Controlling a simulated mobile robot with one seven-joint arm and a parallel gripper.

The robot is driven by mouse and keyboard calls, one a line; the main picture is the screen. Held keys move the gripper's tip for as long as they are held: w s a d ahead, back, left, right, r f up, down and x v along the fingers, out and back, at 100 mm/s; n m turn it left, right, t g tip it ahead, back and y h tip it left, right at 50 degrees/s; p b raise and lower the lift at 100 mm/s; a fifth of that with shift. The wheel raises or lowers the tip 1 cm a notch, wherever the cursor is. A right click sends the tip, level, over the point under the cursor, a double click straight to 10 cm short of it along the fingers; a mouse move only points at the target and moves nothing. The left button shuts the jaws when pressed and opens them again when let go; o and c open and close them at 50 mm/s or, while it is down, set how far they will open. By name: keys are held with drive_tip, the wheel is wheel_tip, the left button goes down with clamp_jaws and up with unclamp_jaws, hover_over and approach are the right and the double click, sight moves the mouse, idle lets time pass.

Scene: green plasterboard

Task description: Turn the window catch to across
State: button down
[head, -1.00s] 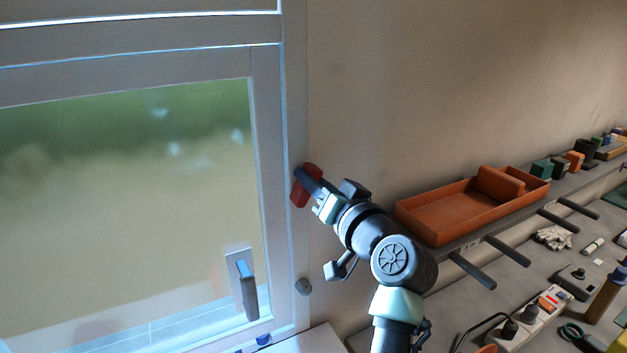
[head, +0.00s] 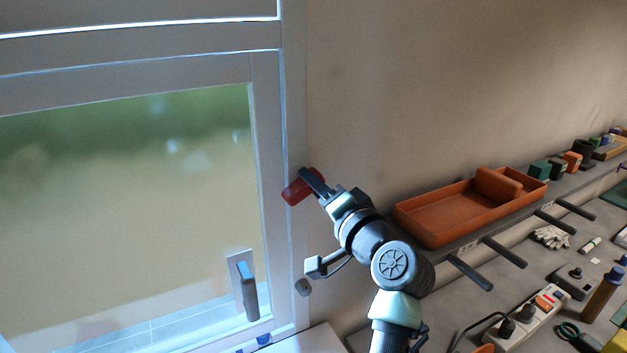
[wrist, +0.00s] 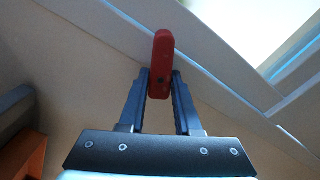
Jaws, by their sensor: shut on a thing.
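The red window catch (head: 297,190) sits on the right-hand upright of the white window frame (head: 271,130). In the head view it is tilted, its lower left end over the frame and its upper right end toward the wall. My gripper (head: 309,180) is shut on the catch, which partly hides behind the fingers. In the wrist view the catch (wrist: 162,58) is held between the two fingertips of my gripper (wrist: 160,84), and its far end sticks out past them.
A grey window handle (head: 248,285) is lower on the sash. To the right, a shelf carries an orange tray (head: 430,222), with a cluttered bench below. The wall above the shelf is bare.

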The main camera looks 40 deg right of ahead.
drive_tip(key=m+p, duration=0.2)
drive_tip(key=m, duration=0.3)
drive_tip(key=shift+f+m, duration=0.15)
drive_tip(key=shift+m, duration=0.15)
idle(0.4)
drive_tip(key=c, duration=0.6)
unclamp_jaws()
drive_tip(key=shift+d, duration=0.1)
drive_tip(key=shift+s, duration=0.15)
drive_tip(key=b+v, duration=0.4)
drive_tip(key=v, duration=0.8)
drive_tip(key=shift+s+a, duration=0.2)
drive_tip(key=shift+s, duration=0.15)
